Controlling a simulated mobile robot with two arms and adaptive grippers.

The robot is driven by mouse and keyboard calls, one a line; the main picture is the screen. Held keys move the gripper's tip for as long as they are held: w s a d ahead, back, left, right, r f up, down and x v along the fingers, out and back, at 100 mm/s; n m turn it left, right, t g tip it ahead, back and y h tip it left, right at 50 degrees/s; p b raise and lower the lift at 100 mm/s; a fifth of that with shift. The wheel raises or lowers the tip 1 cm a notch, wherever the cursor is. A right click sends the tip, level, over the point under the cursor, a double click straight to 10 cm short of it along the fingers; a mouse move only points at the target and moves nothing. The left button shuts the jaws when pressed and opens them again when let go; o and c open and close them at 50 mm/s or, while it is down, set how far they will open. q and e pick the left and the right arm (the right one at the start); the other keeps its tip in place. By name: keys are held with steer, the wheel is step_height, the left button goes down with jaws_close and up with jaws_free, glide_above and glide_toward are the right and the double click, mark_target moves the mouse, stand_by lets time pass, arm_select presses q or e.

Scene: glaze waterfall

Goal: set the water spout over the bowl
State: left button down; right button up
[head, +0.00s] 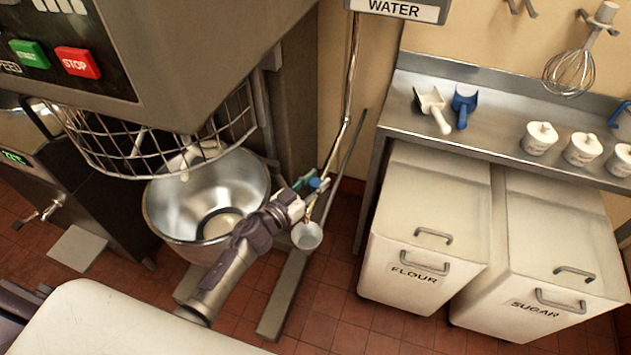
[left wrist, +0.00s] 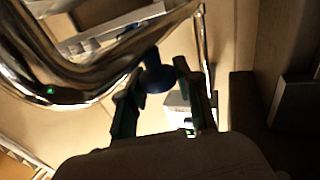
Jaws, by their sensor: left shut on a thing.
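The metal mixer bowl (head: 161,208) stands open under the wire guard at left. The water spout's thin pipe (head: 350,90) comes down from the box marked WATER, right of the bowl. My left gripper (head: 314,184) is at the pipe's lower part, to the right of the bowl's rim. In the left wrist view, its fingers are shut on a blue knob (left wrist: 159,79), beside a thick curved chrome pipe (left wrist: 62,88). My arm crosses in front of the bowl's right side. The spout's outlet is not clear. My right gripper is not in view.
The wire guard (head: 110,150) hangs above the bowl. A steel table (head: 400,115) at right carries scoops and white jars. The FLOUR bin (head: 425,235) and SUGAR bin (head: 550,240) stand below it. A small pale cup-like piece (head: 307,236) shows below my gripper.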

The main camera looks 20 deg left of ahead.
arm_select(q)
steer(key=shift+a, duration=0.1)
steer(key=shift+a+m, duration=0.3)
steer(key=shift+a, duration=0.25)
steer(key=w+a+m+g+h+b, duration=0.4)
steer(key=a+m+g+h+b, duration=0.1)
steer(key=a+b, duration=0.7)
steer(key=shift+w+a+m+g+h+b, duration=0.2)
steer(key=shift+a+m+g+h+b, duration=0.25)
steer(key=shift+h, duration=0.75)
steer(key=shift+a, duration=0.15)
steer(key=c, duration=0.8)
jaws_free()
steer(key=shift+o, duration=0.2)
steer(key=v, duration=1.2)
